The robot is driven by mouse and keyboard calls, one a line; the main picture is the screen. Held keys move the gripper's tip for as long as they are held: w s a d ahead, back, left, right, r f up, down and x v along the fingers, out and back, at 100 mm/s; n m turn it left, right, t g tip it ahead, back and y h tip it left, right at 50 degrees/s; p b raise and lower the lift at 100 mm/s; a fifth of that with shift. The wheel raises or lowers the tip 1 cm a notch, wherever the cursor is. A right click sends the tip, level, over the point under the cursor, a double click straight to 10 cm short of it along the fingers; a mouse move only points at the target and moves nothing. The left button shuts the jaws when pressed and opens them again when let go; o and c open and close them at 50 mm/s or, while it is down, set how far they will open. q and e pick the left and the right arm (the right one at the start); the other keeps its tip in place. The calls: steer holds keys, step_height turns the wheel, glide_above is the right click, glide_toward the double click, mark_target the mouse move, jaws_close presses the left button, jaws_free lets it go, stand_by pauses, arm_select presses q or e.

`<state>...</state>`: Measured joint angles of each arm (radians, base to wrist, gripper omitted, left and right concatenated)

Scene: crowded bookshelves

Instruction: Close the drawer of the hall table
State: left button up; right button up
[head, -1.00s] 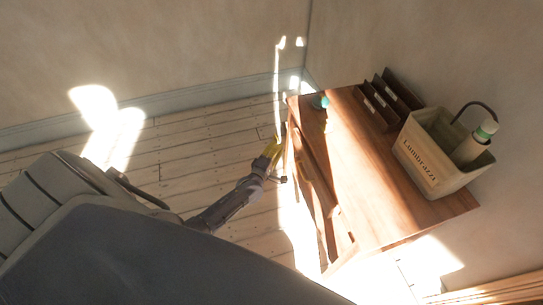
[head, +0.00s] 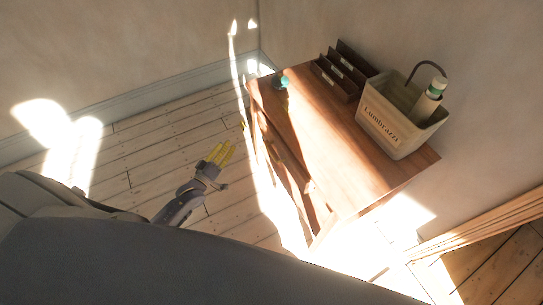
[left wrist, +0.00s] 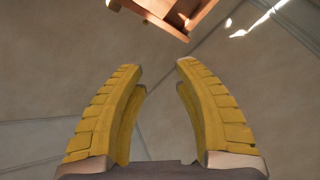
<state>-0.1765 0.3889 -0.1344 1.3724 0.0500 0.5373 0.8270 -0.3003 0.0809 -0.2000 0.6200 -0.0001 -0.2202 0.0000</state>
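The wooden hall table (head: 325,135) stands against the right wall in the head view. Its drawer front (head: 283,155) is on the left side, seen steeply from above. A dark gap shows beneath the top's edge, but I cannot tell how far the drawer is out. My left gripper (head: 222,156) is left of the drawer front, apart from it, with yellow fingers spread. In the left wrist view the fingers (left wrist: 160,85) are open and empty, and a wooden part of the table (left wrist: 175,12) shows at the top. My right gripper is not in view.
On the tabletop stand a cream basket (head: 390,130) holding a bottle (head: 428,98), a dark letter rack (head: 342,70) and a small teal object (head: 282,82). Plank floor (head: 150,165) left of the table is clear. Wooden boards (head: 480,225) lie at lower right.

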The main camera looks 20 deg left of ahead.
arm_select(q)
steer(key=s+d+r+m+g+h, duration=0.1)
steer(key=s+m+h, duration=0.15)
steer(key=m, duration=0.55)
steer(key=s+d+m+g+h, duration=0.1)
steer(key=m+h, duration=0.2)
steer(key=m, duration=0.5)
steer(key=m+g+h, duration=0.2)
steer(key=m+g, duration=0.3)
steer(key=m, duration=1.3)
glide_toward(273, 156)
steer(key=x, duration=1)
steer(key=shift+s+d+f, duration=0.1)
steer(key=shift+f, duration=0.15)
jaws_close()
